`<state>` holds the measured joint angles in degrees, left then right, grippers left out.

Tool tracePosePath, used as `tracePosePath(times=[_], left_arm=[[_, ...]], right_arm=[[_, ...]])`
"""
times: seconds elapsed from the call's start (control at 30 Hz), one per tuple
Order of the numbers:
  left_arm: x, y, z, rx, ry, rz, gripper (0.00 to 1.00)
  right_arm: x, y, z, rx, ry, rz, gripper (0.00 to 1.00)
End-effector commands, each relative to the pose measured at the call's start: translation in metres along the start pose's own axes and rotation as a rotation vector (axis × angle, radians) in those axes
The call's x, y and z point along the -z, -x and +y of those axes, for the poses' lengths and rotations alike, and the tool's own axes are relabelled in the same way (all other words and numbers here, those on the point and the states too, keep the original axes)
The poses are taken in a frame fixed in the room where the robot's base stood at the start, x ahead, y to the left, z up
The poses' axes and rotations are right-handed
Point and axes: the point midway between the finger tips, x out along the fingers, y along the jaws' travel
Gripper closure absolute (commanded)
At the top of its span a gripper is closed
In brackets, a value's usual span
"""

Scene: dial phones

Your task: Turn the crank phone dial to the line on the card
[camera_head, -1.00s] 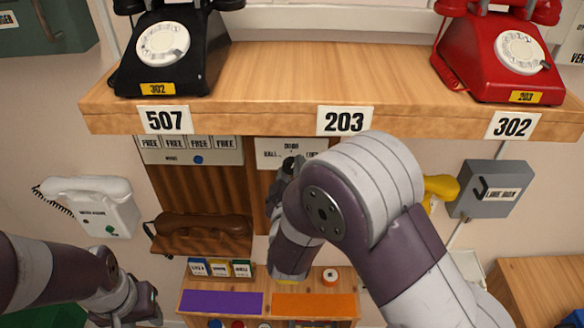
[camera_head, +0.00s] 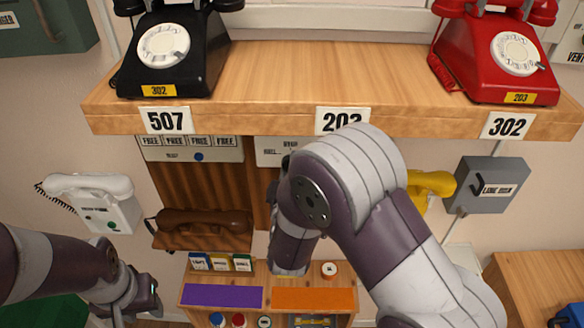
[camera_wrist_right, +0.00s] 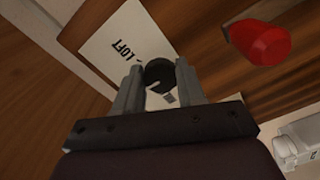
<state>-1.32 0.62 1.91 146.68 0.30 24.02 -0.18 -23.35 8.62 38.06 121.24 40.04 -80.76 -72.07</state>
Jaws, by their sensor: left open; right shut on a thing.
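In the right wrist view, a round black dial knob (camera_wrist_right: 158,72) with a pale notch sits on a white plate (camera_wrist_right: 125,45) lettered "LOFT". My right gripper (camera_wrist_right: 160,88) is shut on this knob, one finger on each side. The same white plate shows in the head view (camera_head: 270,151), partly covered by my right arm, with small lettering only partly legible. My right gripper's fingers are hidden in the head view. My left gripper (camera_head: 138,299) is open and empty at the lower left, apart from everything. I cannot make out a card naming a line.
A wooden shelf (camera_head: 330,75) above holds a black phone (camera_head: 205,60) and a red phone (camera_head: 480,60). A brown handset (camera_head: 205,222) lies left of my right arm. A grey box (camera_head: 490,185) is on the wall at right. A red knob (camera_wrist_right: 258,42) is near my right gripper.

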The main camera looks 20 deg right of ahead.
Motion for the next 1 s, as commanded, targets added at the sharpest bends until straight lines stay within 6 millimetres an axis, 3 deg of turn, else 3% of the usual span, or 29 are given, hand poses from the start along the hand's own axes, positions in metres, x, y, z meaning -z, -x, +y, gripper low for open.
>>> tracePosePath(times=[0.17,0.2,0.27,0.53,0.67,0.77,1.0], left_arm=[[0.0,0.0,0.0,0.0,0.0,0.0,0.57],[0.0,0.0,0.0,0.0,0.0,0.0,0.57],[0.0,0.0,0.0,0.0,0.0,0.0,0.57],[0.0,-0.001,0.0,0.0,0.0,0.0,0.57],[-0.001,-0.006,0.0,0.0,0.0,0.0,0.57],[-0.002,-0.017,0.0,0.0,0.0,0.0,0.57],[-0.004,-0.038,0.0,0.0,0.0,0.0,0.57]], right_arm=[[0.0,0.001,-0.001,0.004,0.001,0.002,0.91],[0.0,0.001,-0.001,0.004,0.001,0.002,0.51],[0.0,0.001,-0.001,0.004,0.001,0.001,0.35],[0.0,0.001,-0.001,0.002,-0.001,0.001,0.35],[0.0,0.01,-0.003,0.002,-0.001,0.003,0.35],[-0.001,0.029,-0.005,0.003,-0.001,0.005,0.35],[0.001,0.094,-0.005,0.004,-0.002,0.01,0.35]])
